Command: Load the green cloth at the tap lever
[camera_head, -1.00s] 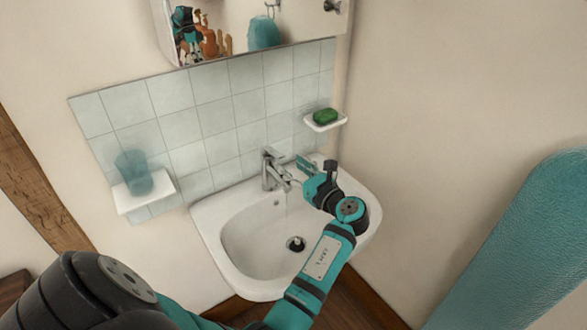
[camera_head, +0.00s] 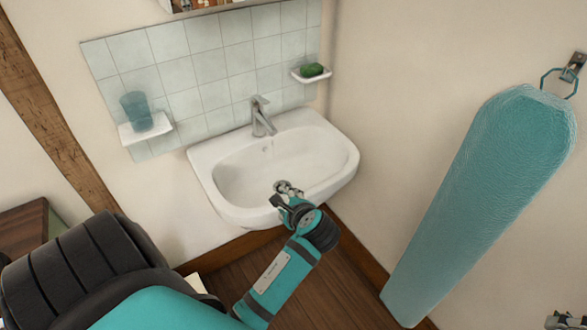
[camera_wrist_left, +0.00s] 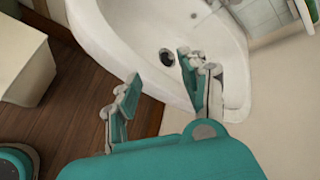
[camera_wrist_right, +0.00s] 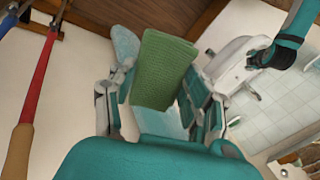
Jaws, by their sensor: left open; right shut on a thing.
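The tap (camera_head: 263,122) stands at the back of the white sink (camera_head: 205,180), its lever (camera_head: 259,101) on top. My left gripper (camera_head: 287,190) is at the sink's front rim, well away from the tap; in the left wrist view its fingers (camera_wrist_left: 158,85) are apart and empty, with the basin and drain beyond. The green cloth (camera_wrist_right: 165,58) is a flat, textured rectangle between the fingers of my right gripper (camera_wrist_right: 163,95) in the right wrist view. That gripper is shut on it. I cannot make out the cloth in the head view.
A green soap (camera_head: 312,70) lies on a white dish at the right. A teal tumbler (camera_head: 137,110) stands on a small shelf at the left. A long teal padded panel (camera_head: 480,190) hangs on the right wall. A red pole (camera_wrist_right: 36,85) shows in the right wrist view.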

